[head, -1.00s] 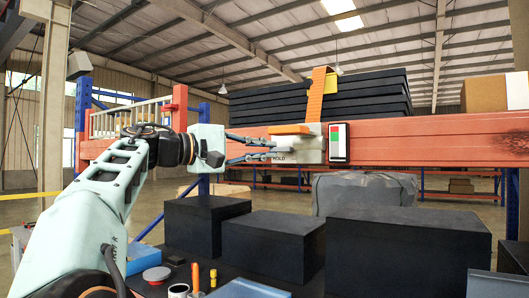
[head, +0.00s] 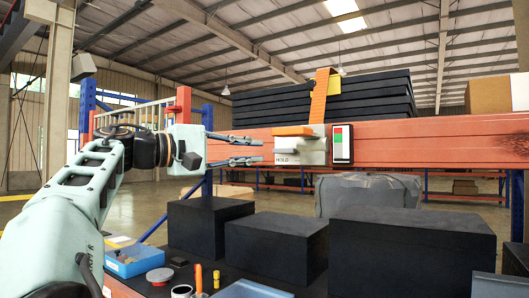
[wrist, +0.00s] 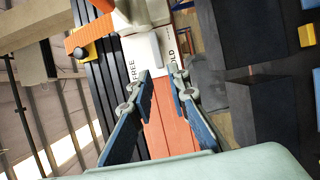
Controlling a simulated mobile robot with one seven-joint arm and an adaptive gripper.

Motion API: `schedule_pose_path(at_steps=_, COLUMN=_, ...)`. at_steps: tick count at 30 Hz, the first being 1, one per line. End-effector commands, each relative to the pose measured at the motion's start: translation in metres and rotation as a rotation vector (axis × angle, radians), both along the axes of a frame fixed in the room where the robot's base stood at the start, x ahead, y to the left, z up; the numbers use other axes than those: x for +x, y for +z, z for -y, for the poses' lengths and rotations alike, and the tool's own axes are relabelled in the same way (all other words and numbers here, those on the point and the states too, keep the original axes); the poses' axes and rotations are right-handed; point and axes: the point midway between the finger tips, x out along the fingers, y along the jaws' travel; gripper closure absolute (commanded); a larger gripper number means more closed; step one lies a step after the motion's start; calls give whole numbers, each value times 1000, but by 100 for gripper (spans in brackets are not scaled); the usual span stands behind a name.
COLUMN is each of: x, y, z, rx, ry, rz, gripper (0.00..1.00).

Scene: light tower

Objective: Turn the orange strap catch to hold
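The orange strap catch (head: 294,130) is a short lever lying level along the top of a pale grey housing (head: 312,152) on the orange beam. The housing's front reads HOLD in the head view. In the wrist view FREE and HOLD labels show on the housing (wrist: 140,55), with FREE on the catch's side; part of the catch (wrist: 102,5) shows at the top edge. My gripper (head: 260,151) is left of the housing, fingers pointing at it, and empty. It also shows in the wrist view (wrist: 160,82) with the fingers apart. A small gap to the housing appears; contact cannot be seen.
An orange strap (head: 319,95) rises from the housing over stacked black slabs (head: 365,92). A panel with red and green patches (head: 341,144) stands right of the housing. Black blocks (head: 275,243) stand below the beam (head: 430,142).

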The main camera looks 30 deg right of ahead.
Motion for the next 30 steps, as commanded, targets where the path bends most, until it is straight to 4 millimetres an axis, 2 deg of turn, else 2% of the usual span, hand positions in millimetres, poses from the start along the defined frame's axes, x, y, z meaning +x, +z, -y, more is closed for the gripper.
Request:
schedule_pose_path(at_steps=1, x=1, y=0, z=-13, rx=-2, ry=4, rz=0, gripper=84)
schedule_pose_path(at_steps=6, x=1, y=0, z=-46, rx=-2, ry=3, rz=-1, gripper=84)
schedule_pose_path(at_steps=12, x=0, y=0, z=-68, rx=-1, ry=1, rz=-1, gripper=84)
schedule_pose_path(at_steps=18, x=0, y=0, z=-73, rx=-1, ry=1, rz=-1, gripper=84)
schedule_pose_path(at_steps=30, x=0, y=-2, z=-70, rx=6, ry=0, rz=-2, gripper=84)
